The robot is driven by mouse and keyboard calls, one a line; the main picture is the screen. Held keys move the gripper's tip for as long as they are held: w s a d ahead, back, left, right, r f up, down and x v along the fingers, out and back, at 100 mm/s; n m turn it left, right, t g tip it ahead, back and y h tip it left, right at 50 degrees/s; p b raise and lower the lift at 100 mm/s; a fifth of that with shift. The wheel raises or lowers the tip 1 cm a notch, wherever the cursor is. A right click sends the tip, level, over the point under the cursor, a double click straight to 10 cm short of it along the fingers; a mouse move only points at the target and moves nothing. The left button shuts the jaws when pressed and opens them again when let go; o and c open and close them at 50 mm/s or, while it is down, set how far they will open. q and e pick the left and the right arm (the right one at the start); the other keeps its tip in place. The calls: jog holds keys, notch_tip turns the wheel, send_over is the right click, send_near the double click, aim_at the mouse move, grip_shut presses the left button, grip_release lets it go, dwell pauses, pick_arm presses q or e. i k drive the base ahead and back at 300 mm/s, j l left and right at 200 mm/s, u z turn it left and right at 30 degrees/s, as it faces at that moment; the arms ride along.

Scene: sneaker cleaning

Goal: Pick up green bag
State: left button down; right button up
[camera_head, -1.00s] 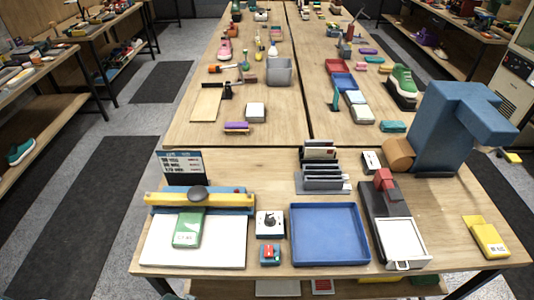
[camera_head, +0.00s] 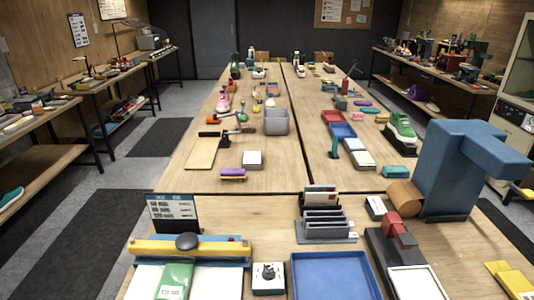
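The green bag (camera_head: 174,281) lies flat on a white board (camera_head: 205,284) at the front left of the near table, with a pale label on its lower part. It sits in front of a yellow and blue bar device (camera_head: 190,250) with a dark round knob. The bag's lower edge is near the bottom of the picture. Neither of my grippers is in view.
A blue tray (camera_head: 333,278) and a small white dial box (camera_head: 267,278) stand right of the bag. A sign (camera_head: 172,211) stands behind it. A grey rack (camera_head: 325,226), a red-topped device (camera_head: 395,232) and a large blue machine (camera_head: 455,165) stand farther right.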

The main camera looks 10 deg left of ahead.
aim_at(175, 283)
jog(key=u, duration=1.2)
